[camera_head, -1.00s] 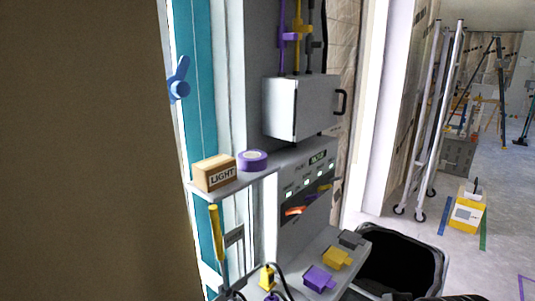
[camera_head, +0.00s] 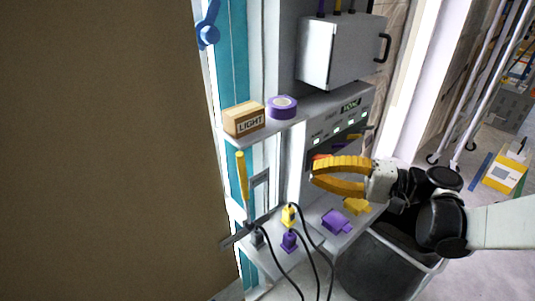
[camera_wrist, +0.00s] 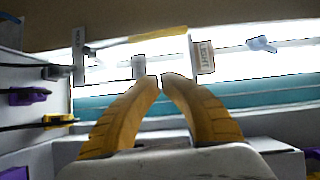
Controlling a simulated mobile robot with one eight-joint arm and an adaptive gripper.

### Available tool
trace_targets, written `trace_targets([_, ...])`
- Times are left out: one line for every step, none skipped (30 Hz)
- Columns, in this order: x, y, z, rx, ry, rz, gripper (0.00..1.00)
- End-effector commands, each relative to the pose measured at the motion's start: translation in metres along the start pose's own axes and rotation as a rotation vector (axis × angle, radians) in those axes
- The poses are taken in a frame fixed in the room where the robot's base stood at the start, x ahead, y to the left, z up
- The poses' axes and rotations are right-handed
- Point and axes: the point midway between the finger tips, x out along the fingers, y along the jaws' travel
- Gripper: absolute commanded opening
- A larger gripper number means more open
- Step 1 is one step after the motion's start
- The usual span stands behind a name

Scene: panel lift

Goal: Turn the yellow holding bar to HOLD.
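The yellow holding bar (camera_head: 242,177) stands near upright on the left side of the niche, below the small shelf, its lower end dark grey. In the wrist view the yellow bar (camera_wrist: 158,35) lies across the top, beyond my fingertips. A grey label plate (camera_wrist: 78,52) sits near its grey end; its lettering is too small to read surely. My gripper (camera_head: 315,171) is to the right of the bar, apart from it, pointing left. Its orange fingers are empty, with tips almost together in the wrist view (camera_wrist: 161,79).
A shelf above the bar carries a LIGHT box (camera_head: 244,119) and purple tape (camera_head: 283,106). A grey cabinet (camera_head: 343,50) hangs above. A brown panel (camera_head: 100,150) fills the left. A black bin (camera_head: 375,262) stands below my arm.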

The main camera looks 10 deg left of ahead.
Motion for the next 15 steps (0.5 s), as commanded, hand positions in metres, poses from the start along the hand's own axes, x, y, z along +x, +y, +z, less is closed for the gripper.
trace_targets([-0.001, -0.002, -0.001, -0.002, -0.006, -0.019, 0.00])
trace_targets([0.000, -0.002, -0.001, -0.002, -0.008, -0.026, 0.00])
trace_targets([0.002, -0.003, -0.001, -0.003, -0.010, -0.031, 0.00])
trace_targets([0.004, -0.003, -0.001, -0.003, -0.011, -0.033, 0.00])
trace_targets([0.007, -0.003, -0.001, -0.003, -0.012, -0.034, 0.00])
trace_targets([0.012, -0.003, 0.000, -0.003, -0.012, -0.033, 0.00])
trace_targets([0.016, -0.003, 0.000, -0.003, -0.012, -0.033, 0.00])
trace_targets([0.021, -0.003, 0.000, -0.003, -0.013, -0.033, 0.00])
trace_targets([0.029, -0.003, 0.001, -0.003, -0.013, -0.032, 0.00])
trace_targets([0.035, -0.003, 0.001, -0.003, -0.014, -0.032, 0.00])
trace_targets([0.042, -0.003, 0.001, -0.003, -0.014, -0.032, 0.00])
trace_targets([0.051, -0.003, 0.001, -0.003, -0.014, -0.032, 0.00])
trace_targets([0.058, -0.003, 0.001, -0.003, -0.014, -0.031, 0.00])
trace_targets([0.064, -0.004, 0.001, -0.003, -0.014, -0.031, 0.00])
trace_targets([0.073, -0.004, 0.001, -0.003, -0.013, -0.031, 0.00])
